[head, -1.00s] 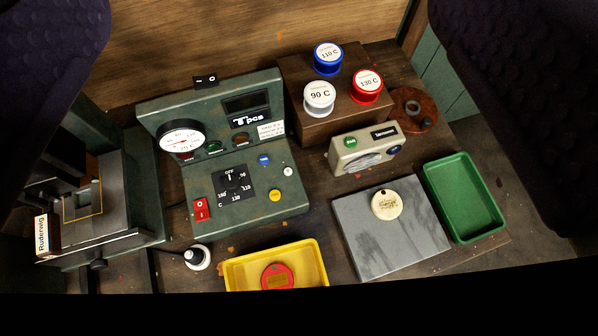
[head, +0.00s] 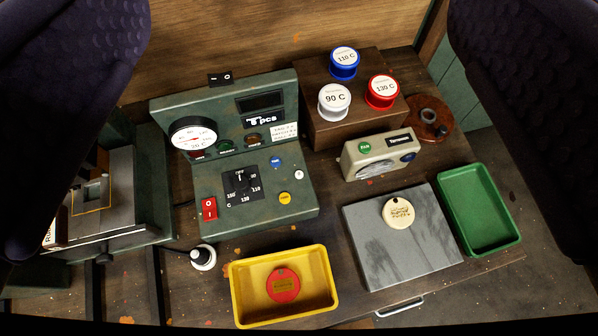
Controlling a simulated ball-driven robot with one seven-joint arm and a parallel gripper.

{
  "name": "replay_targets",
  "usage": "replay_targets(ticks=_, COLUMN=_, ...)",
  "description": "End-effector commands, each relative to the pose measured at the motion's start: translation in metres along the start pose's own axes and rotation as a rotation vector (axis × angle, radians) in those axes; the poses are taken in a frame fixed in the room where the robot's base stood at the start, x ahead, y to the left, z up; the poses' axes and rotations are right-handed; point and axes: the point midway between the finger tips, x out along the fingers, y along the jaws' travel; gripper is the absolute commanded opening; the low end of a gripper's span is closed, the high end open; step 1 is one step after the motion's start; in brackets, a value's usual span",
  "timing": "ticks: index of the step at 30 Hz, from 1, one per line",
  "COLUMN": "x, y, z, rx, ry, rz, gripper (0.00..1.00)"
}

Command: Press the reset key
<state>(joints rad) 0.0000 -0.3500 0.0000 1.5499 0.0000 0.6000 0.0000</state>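A green control panel (head: 245,215) stands left of centre on the bench, with a dial (head: 241,184) and a red rocker switch (head: 209,208). Its lower face carries a blue button (head: 276,161), a yellow button (head: 284,198) and a small white button (head: 299,175). Their lettering is too small to read, so I cannot tell which is the reset key. A beige timer box (head: 377,166) to the right has a green button (head: 364,147) and a blue button (head: 408,157). My gripper (head: 298,238) is open; its dark padded fingers frame both sides, with nothing between them and apart from the panel.
A yellow tray (head: 238,300) with a red disc lies in front, a grey slab (head: 370,255) with a round tag and a green tray (head: 510,240) at right. Spools stand on a brown box (head: 318,130) behind. A grey machine (head: 110,215) is at left.

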Motion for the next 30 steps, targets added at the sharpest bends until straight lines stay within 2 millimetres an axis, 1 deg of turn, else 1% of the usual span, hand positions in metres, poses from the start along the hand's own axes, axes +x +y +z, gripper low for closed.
replay_targets(ticks=1, x=0.0000, y=0.0000, z=0.0000, rx=0.000, ry=0.000, rz=0.000, gripper=0.79)
replay_targets(ticks=2, x=0.0000, y=0.0000, z=0.0000, rx=0.000, ry=0.000, rz=0.000, gripper=0.72)
replay_targets(ticks=3, x=0.0000, y=0.0000, z=0.0000, rx=0.000, ry=0.000, rz=0.000, gripper=0.63)
replay_targets(ticks=5, x=0.0000, y=0.0000, z=0.0000, rx=0.000, ry=0.000, rz=0.000, gripper=0.49)
replay_targets(ticks=6, x=0.0000, y=0.0000, z=0.0000, rx=0.000, ry=0.000, rz=0.000, gripper=0.40)
replay_targets(ticks=8, x=0.0000, y=0.0000, z=0.0001, rx=0.000, ry=0.000, rz=0.000, gripper=0.26)
replay_targets(ticks=9, x=0.0000, y=0.0000, z=0.0001, rx=0.000, ry=0.000, rz=0.000, gripper=0.17)
replay_targets(ticks=11, x=0.0000, y=0.0000, z=0.0001, rx=0.000, ry=0.000, rz=0.000, gripper=0.03)
replay_targets(ticks=12, x=0.0000, y=0.0000, z=0.0001, rx=0.000, ry=0.000, rz=0.000, gripper=0.00)
replay_targets(ticks=30, x=0.0000, y=0.0000, z=0.0001, rx=0.000, ry=0.000, rz=0.000, gripper=0.00)
